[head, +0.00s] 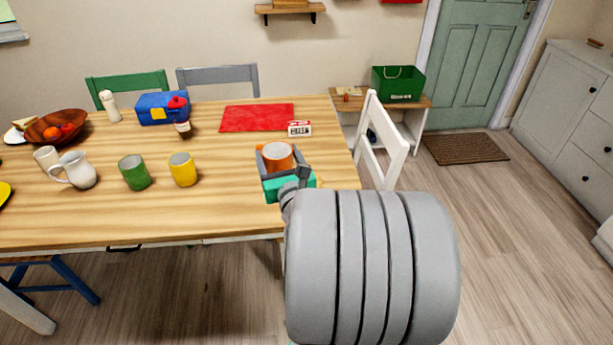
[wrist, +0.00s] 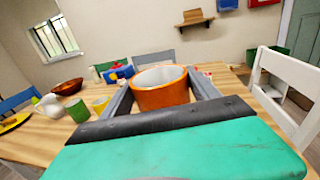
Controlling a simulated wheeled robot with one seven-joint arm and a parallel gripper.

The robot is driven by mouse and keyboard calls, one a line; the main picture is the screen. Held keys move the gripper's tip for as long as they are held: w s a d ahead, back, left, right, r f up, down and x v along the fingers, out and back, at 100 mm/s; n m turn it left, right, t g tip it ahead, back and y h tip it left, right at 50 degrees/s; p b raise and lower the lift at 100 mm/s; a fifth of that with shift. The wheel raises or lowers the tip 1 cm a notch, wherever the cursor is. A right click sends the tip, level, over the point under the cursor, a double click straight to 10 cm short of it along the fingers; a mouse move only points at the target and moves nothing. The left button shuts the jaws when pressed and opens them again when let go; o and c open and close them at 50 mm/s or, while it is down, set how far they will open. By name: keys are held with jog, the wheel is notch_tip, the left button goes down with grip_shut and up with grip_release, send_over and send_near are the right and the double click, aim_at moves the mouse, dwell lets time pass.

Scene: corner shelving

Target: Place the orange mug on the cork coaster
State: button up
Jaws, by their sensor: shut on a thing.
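The orange mug (head: 278,157) is above the right end of the wooden table, between the two grey fingers of my gripper (head: 280,151). In the wrist view the mug (wrist: 162,92) looks upright, with its rim up and a finger along each side. My gripper (wrist: 160,78) is shut on it. The gap between the mug's base and the table is hidden by the gripper's green body. I cannot make out the cork coaster in either view.
A yellow cup (head: 183,170) and a green cup (head: 134,173) stand left of my gripper, with a white jug (head: 76,171) further left. A red mat (head: 257,118) and a small white sign (head: 299,129) lie behind. A white chair (head: 382,145) stands at the table's right edge.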

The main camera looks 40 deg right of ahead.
jog(key=shift+w+d+f+b, duration=0.8)
jog(key=shift+d+f+b, duration=0.6)
jog(key=shift+d+f, duration=0.8)
jog(key=shift+w+d+f+b, duration=0.85)
jog(key=shift+d+f+b, duration=0.6)
jog(key=shift+d+f, duration=0.75)
jog(key=shift+w+d+f+b, duration=0.8)
jog(key=shift+d+f+b, duration=0.6)
jog(key=shift+d+f, duration=0.75)
jog(key=shift+d, duration=0.1)
jog(key=shift+f, duration=0.1)
jog(key=o, duration=1.8)
